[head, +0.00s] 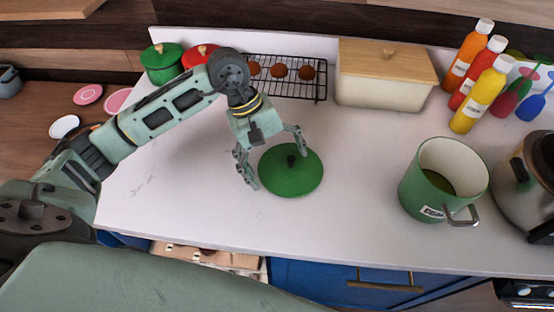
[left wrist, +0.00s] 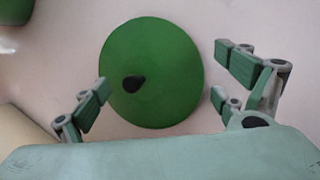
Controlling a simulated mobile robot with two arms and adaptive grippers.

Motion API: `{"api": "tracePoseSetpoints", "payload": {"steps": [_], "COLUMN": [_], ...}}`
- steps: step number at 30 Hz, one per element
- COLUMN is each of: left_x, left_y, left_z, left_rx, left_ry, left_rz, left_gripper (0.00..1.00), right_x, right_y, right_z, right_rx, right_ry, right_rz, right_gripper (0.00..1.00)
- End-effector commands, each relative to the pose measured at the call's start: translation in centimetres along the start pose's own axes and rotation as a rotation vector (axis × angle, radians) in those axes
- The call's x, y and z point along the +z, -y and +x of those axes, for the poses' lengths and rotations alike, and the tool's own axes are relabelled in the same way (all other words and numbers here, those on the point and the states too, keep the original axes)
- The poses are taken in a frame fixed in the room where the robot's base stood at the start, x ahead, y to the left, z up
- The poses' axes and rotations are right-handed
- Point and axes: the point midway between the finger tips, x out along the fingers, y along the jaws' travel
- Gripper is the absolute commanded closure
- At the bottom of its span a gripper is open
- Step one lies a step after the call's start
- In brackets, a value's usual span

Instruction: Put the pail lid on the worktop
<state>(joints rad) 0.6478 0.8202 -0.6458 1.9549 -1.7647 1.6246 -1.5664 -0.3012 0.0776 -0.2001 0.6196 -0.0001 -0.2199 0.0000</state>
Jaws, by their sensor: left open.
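The pail lid (head: 292,176) is a round green disc with a small black knob, lying flat on the white worktop (head: 330,222). It also fills the middle of the left wrist view (left wrist: 165,85), with its knob left of centre. My left gripper (head: 274,164) is open and empty above the lid, its fingers spread on either side of the knob. Whether a finger touches the lid cannot be told. The green pail (head: 412,205) stands open to the right, with a label and a metal handle. My right gripper is not in view.
A cream bread bin (head: 385,92) with a wooden lid and a black rack (head: 284,92) with brown round items stand at the back. Orange, red and yellow bottles (head: 481,95) and a metal kettle-like vessel are at right. Green (head: 160,66) and red pots are at back left. The worktop's front middle is clear.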

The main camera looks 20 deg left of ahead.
Motion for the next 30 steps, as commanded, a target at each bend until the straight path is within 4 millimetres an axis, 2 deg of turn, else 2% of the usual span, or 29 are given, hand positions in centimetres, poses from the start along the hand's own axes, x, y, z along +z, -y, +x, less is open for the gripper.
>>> {"api": "tracePoseSetpoints", "payload": {"steps": [9, 15, 21, 30], "left_x": [-0.1, -0.1, 0.1, 0.1], "left_y": [-0.1, -0.1, -0.1, -0.1], "left_z": [-7.4, -10.8, -12.2, -12.3], "left_rx": [0.006, 0.005, 0.003, 0.002], "left_ry": [-0.006, -0.003, -0.001, 0.000], "left_rz": [0.003, 0.000, 0.001, 0.001], "left_gripper": [0.09, 0.09, 0.09, 0.09], "right_x": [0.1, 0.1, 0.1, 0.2], "right_y": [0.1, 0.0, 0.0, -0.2], "right_z": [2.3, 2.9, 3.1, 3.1], "right_rx": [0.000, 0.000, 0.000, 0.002], "right_ry": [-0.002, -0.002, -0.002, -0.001], "right_rz": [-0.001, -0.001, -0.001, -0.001], "right_gripper": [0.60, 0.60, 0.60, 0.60]}}
